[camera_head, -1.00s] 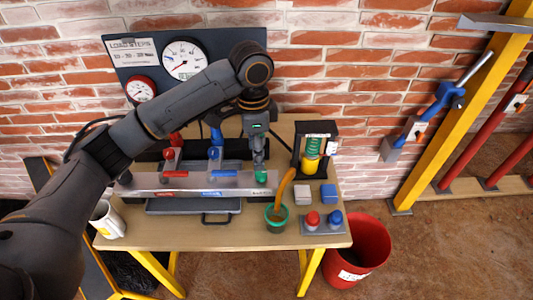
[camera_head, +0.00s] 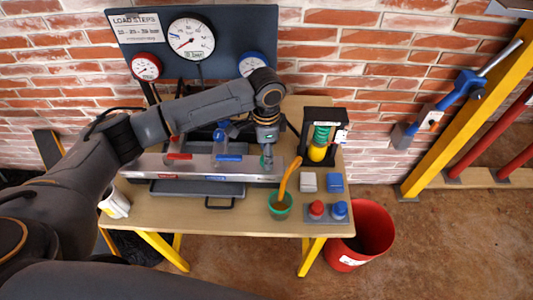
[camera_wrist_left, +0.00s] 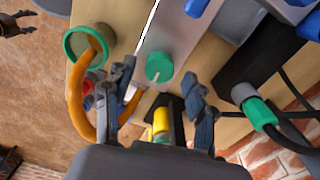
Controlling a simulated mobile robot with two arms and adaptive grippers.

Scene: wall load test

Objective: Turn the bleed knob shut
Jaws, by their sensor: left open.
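The green bleed knob (camera_wrist_left: 159,67) is round with a small pale mark on its edge. It sits at the end of a silver manifold bar (camera_head: 150,168), which also carries red and blue levers. My left gripper (camera_head: 267,163) comes down over that right end of the bar, and its fingers mostly hide the knob in the head view. In the left wrist view my left gripper (camera_wrist_left: 160,75) is open, one finger on each side of the knob, with gaps visible. Whether the fingertips reach knob height is unclear.
Red and blue buttons (camera_head: 328,211) and a red bucket (camera_head: 370,235) are at right. Gauges (camera_head: 191,38) hang behind.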

